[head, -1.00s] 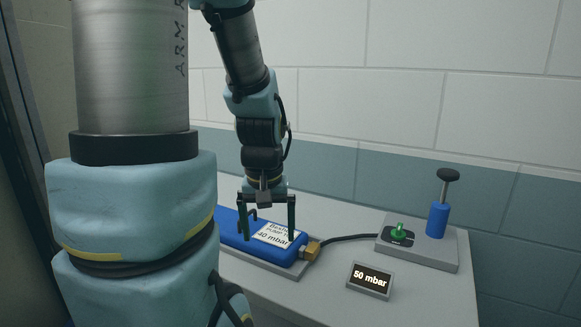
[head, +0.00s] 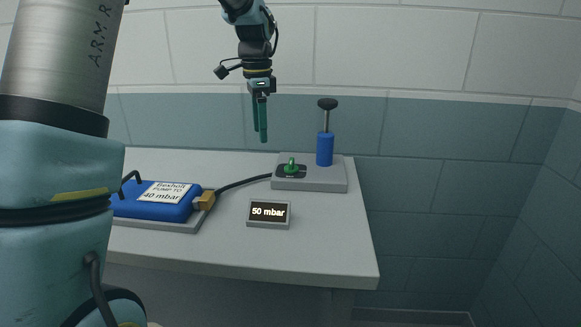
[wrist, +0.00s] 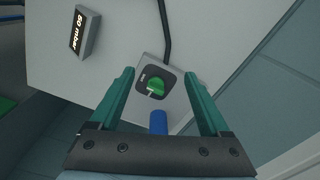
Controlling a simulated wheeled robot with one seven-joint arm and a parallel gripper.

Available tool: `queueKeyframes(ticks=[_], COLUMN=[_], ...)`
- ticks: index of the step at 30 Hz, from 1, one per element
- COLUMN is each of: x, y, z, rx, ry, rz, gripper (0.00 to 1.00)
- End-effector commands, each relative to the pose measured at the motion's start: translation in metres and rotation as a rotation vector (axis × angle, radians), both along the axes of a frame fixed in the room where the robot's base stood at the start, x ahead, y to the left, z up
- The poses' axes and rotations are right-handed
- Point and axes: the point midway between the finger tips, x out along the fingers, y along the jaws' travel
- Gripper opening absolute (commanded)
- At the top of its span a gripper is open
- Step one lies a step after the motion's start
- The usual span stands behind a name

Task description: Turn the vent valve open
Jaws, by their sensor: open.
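The vent valve is a small green knob (head: 291,167) on a dark plate, on top of a grey block (head: 318,182) at the back right of the table. In the wrist view the green knob (wrist: 156,87) lies between and beyond my two fingers. My gripper (head: 260,138) is in the air above and a little left of the knob in the head view, pointing down, open and empty. The display (head: 269,212) reads 50 mbar. The blue bag (head: 150,203) at the left has a label reading 40 mbar.
A blue pump (head: 325,149) with a black-topped rod stands upright on the same block, just right of the knob. A black hose (head: 240,184) runs from a brass fitting (head: 205,200) to the block. The table's front right (head: 330,250) is clear.

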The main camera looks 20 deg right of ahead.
Motion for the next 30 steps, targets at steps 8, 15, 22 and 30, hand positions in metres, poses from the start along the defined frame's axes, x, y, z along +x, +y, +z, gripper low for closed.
queueKeyframes(ticks=[8, 15, 22, 30], x=[-0.007, -0.008, -0.009, -0.008], y=[-0.078, -0.080, -0.080, -0.080], z=[0.010, -0.009, -0.052, -0.088], rx=[0.018, 0.021, 0.020, 0.020], ry=[0.018, 0.025, 0.024, 0.022], rz=[-0.385, -0.407, -0.405, -0.403], gripper=[0.80, 0.80, 0.80, 0.80])
